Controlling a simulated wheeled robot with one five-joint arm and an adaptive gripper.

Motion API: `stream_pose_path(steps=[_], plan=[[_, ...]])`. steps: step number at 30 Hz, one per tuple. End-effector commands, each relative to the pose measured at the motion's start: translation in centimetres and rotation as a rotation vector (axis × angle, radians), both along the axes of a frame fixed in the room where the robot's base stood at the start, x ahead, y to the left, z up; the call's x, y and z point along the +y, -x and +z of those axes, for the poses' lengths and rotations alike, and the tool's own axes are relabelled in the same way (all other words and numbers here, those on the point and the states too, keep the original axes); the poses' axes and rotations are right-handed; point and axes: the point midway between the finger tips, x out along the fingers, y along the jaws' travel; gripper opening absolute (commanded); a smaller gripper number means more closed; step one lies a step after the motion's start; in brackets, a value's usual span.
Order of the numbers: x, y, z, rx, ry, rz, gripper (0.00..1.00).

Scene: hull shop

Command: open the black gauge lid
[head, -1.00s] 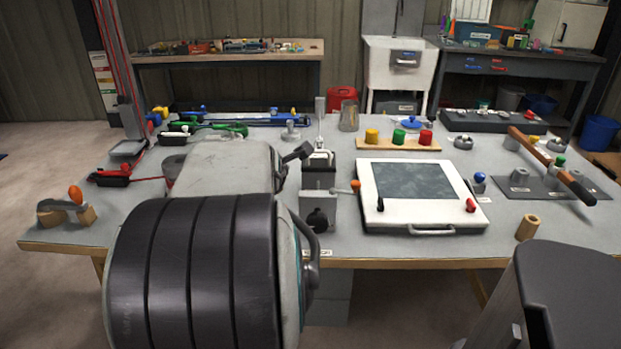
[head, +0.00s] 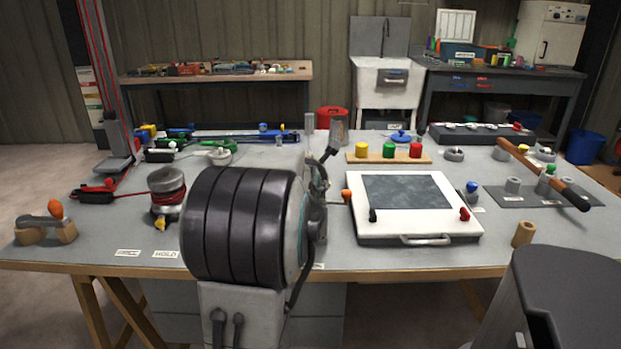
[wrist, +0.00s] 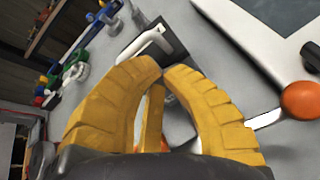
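In the wrist view a black square plate (wrist: 176,45) with a pale bent handle (wrist: 152,40) lies beyond my fingertips. It may be the gauge lid, but I cannot tell for sure; no gauge face shows. My gripper (wrist: 161,70) has two yellow fingers, their tips practically together with nothing visible held at them. The tips point toward the plate and handle, and contact cannot be judged. In the head view my arm hides the gripper and this fixture.
An orange ball knob (wrist: 301,100) on a metal rod is close right of my fingers; it also shows in the head view (head: 346,196). A white framed panel (head: 456,228) lies right of my arm. A rope-wound drum (head: 167,190) stands left.

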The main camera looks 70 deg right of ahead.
Motion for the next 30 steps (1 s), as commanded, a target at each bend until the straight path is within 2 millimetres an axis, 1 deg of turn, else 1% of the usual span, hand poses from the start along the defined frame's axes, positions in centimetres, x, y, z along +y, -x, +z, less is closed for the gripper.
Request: stream_pose_path(steps=[1, 6, 12, 25, 30], plan=[[-0.6, -0.1, -0.4, 0.000, -0.001, 0.000, 0.00], [-2.1, -0.5, -1.1, -0.001, -0.002, 0.000, 0.00], [-2.9, -0.7, -1.4, -0.001, -0.001, 0.000, 0.00], [-3.1, -0.7, -1.5, -0.001, 0.000, 0.000, 0.00], [-3.2, -0.7, -1.1, 0.004, -0.017, 0.001, 0.00]])
